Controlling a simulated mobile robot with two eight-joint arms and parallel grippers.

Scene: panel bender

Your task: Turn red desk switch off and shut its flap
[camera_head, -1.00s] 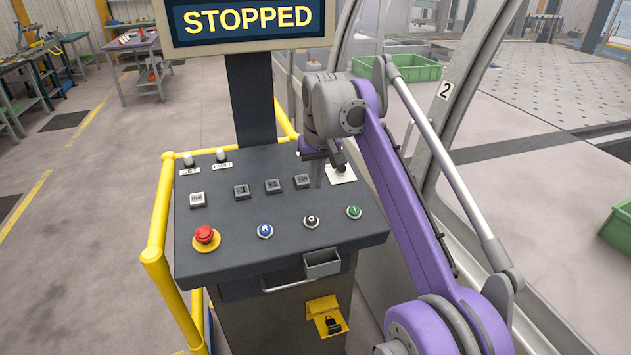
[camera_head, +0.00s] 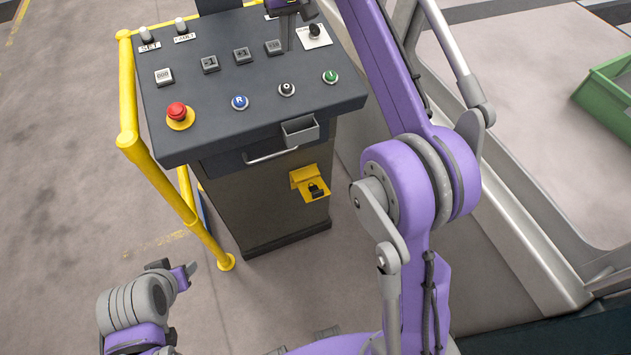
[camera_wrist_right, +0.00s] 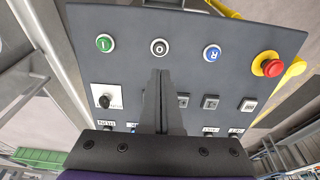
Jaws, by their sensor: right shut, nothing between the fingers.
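The desk (camera_head: 200,130) is a dark sloped console. A yellow flap piece with a padlock sign (camera_head: 313,190) is on the front of its cabinet; its upper part juts out, and no red switch shows there. A red mushroom button (camera_head: 177,111) on a yellow base is on the desk's left; it also shows in the right wrist view (camera_wrist_right: 270,65). My right gripper (camera_head: 290,42) is shut and empty over the desk's back right; its fingers (camera_wrist_right: 160,78) hide some of the panel in the right wrist view. My left gripper (camera_head: 189,270) is low at the left, apart from the desk; its jaws are unclear.
A black knob on a white plate (camera_head: 314,35) is beside my right gripper. Blue, black and green buttons line the desk front, above a small grey bin (camera_head: 300,131) and a handle (camera_head: 271,155). A yellow rail (camera_head: 160,170) runs along the left. Floor in front is clear.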

